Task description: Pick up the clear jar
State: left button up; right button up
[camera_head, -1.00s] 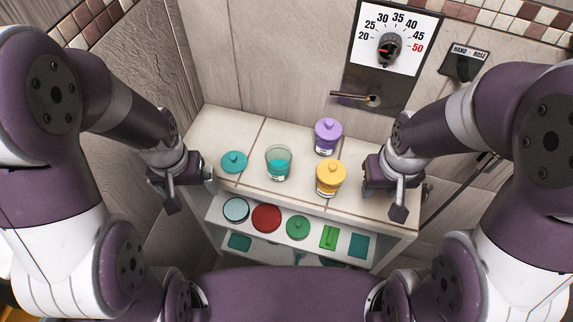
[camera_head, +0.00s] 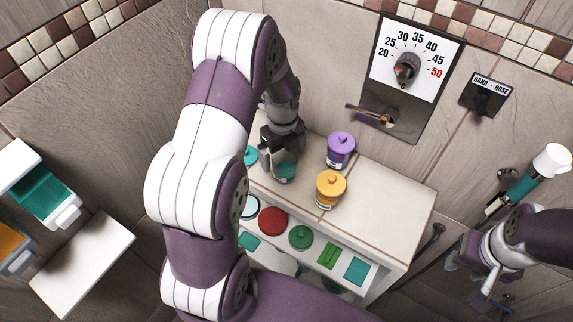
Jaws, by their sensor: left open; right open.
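The clear jar (camera_head: 285,175) with teal contents stands on the tiled ledge, left of the purple and yellow jars. Its upper part is hidden by my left gripper (camera_head: 280,162), which is open and comes down over it from above. I cannot tell whether its fingers touch the jar. A teal lid (camera_head: 251,154) lies just left of the jar, partly hidden by the arm. My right gripper (camera_head: 477,274) is open and empty, off to the right of the ledge and away from the jars.
A purple jar (camera_head: 340,152) and a yellow jar (camera_head: 330,188) stand close by on the right. The ledge's right part (camera_head: 390,205) is clear. Lids and boxes lie on the shelf below. A lever (camera_head: 370,115) juts from the wall behind.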

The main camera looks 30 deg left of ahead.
pick_arm(q)
jog(key=shift+w+d+f, duration=0.1)
jog(key=shift+d+f, duration=0.1)
jog(key=shift+f, duration=0.3)
jog(key=shift+w+d+f, duration=0.1)
jog(key=shift+d+f, duration=0.05)
jog(key=shift+f, duration=0.35)
jog(key=f, duration=0.1)
jog(key=f+p, duration=0.1)
jog(key=f, duration=0.2)
jog(key=shift+a+f, duration=0.2)
jog(key=shift+a, duration=0.1)
jog(key=shift+f, duration=0.35)
jog(key=shift+d, duration=0.1)
jog(key=c, duration=1.1)
